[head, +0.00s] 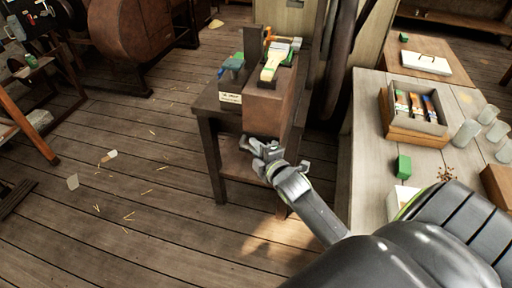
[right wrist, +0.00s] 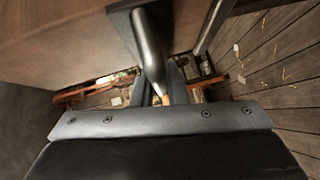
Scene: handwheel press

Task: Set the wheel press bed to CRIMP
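A small dark wooden stand (head: 208,112) holds a brown block (head: 270,108) with a yellow and green device (head: 272,66) on top. A white label card (head: 230,97) is on its front left; its writing is too small to read. I cannot make out a pointer or the CRIMP mark. My right gripper (head: 257,150) is low at the front of the block. In the right wrist view its fingers (right wrist: 161,92) look apart, and a grey metal rod (right wrist: 150,50) runs down close to them. I cannot tell whether they touch it. My left gripper is not in view.
A pale table (head: 375,130) on the right carries a divided box (head: 418,108), a green block (head: 403,167) and several glass jars (head: 467,133). A stand's lower shelf (head: 238,165) is under the block. The plank floor at left is mostly clear, with scattered splinters.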

